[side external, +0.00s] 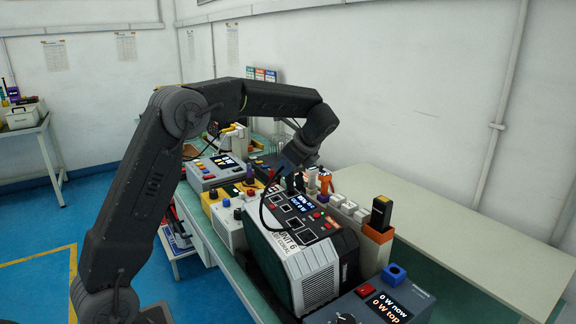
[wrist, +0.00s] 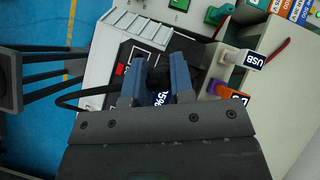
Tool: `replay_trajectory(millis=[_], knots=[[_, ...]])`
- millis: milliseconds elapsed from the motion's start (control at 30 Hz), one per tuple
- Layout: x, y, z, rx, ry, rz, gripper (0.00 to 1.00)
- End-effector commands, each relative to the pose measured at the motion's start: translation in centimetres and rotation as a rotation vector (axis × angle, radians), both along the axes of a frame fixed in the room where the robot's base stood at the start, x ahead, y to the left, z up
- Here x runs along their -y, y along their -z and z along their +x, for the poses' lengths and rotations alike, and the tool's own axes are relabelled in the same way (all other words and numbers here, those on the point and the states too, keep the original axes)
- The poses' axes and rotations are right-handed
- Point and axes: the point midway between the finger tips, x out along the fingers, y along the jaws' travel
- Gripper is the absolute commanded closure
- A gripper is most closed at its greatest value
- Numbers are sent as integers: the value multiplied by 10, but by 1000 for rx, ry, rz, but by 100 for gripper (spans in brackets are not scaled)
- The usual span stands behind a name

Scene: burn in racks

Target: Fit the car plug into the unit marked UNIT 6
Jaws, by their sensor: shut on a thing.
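My gripper (side external: 293,172) is above the back part of the top of UNIT 6 (side external: 318,275), a pale ribbed box with a black top panel and lit displays. Its marking shows on the side. In the wrist view, the blue fingers of my gripper (wrist: 157,78) are shut on the dark car plug (wrist: 158,74). A black cable loops out to the left from the plug. The plug's tip and any socket under it are hidden, so I cannot tell whether they touch. UNIT 6's dark panel (wrist: 122,85) also shows in the wrist view.
A grey unit (side external: 385,300) with a blue socket stands in front. Another grey unit (side external: 212,172) with coloured buttons stands behind. A row of white, orange and black plugs (side external: 345,208) lines the right side. The pale table (side external: 465,235) at right is clear.

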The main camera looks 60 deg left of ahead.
Motion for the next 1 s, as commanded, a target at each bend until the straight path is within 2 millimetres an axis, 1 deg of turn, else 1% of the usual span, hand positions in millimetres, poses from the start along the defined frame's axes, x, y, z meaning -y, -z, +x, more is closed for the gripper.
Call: replay_trajectory(millis=[1000], knots=[[0,17,2,-1,1,0,100]])
